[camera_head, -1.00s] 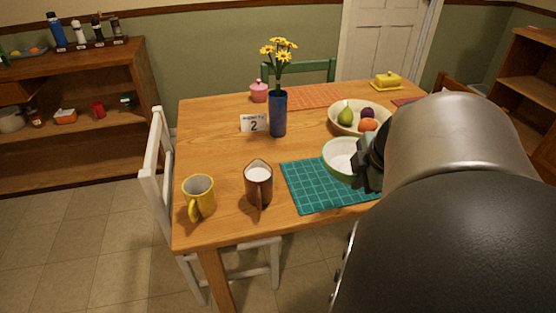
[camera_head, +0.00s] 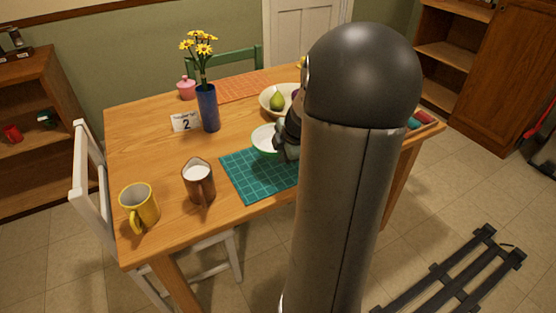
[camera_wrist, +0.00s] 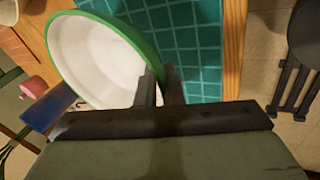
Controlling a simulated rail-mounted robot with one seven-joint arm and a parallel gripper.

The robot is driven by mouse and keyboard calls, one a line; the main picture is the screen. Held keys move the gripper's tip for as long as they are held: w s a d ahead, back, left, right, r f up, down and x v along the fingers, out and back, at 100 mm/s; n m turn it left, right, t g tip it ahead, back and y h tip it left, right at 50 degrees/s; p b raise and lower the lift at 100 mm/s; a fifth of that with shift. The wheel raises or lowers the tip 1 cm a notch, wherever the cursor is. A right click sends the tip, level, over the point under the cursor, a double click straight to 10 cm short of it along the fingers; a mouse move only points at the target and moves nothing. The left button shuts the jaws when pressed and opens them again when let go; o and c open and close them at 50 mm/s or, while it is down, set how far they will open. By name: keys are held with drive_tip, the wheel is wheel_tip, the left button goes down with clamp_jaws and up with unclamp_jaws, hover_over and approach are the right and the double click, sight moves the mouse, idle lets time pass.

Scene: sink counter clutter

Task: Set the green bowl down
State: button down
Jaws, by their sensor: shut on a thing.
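The green bowl (camera_head: 265,139) has a green outside and rim and a white inside. It is at the left end of my gripper (camera_head: 281,145), over or on the back edge of the teal placemat (camera_head: 240,178); I cannot tell whether it touches. In the wrist view the bowl (camera_wrist: 95,60) fills the upper left, and my gripper (camera_wrist: 160,88) is shut on its rim. The teal placemat (camera_wrist: 190,35) shows behind it. My arm hides the right part of the placemat and of the table.
A fruit bowl (camera_head: 267,101) stands behind the green bowl. A blue vase (camera_head: 208,110) with yellow flowers, a number card (camera_head: 186,122), a brown pitcher (camera_head: 198,184) and a yellow mug (camera_head: 140,207) stand to the left. A pink pot (camera_head: 187,90) is at the back.

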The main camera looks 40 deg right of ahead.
drive_tip(key=shift+w+d+f, duration=0.1)
drive_tip(key=shift+w+f, duration=0.05)
drive_tip(key=shift+f, duration=1.5)
drive_tip(key=shift+f+b, duration=0.2)
drive_tip(key=shift+b, duration=0.25)
drive_tip(key=c, duration=1.6)
unclamp_jaws()
drive_tip(key=shift+o, duration=0.2)
